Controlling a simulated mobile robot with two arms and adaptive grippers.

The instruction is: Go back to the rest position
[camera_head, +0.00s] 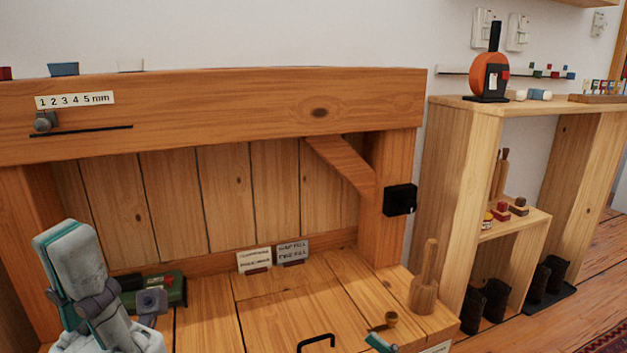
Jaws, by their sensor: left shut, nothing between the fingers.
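My left gripper (66,238) is at the lower left in the head view.
A wooden beam (230,115) with a thick post (395,225) frames the bench. A wooden peg-like tool (425,280) and a black handle (316,341) are on the bench. A shelf unit (455,190) with a red-orange object (490,75) stands right.

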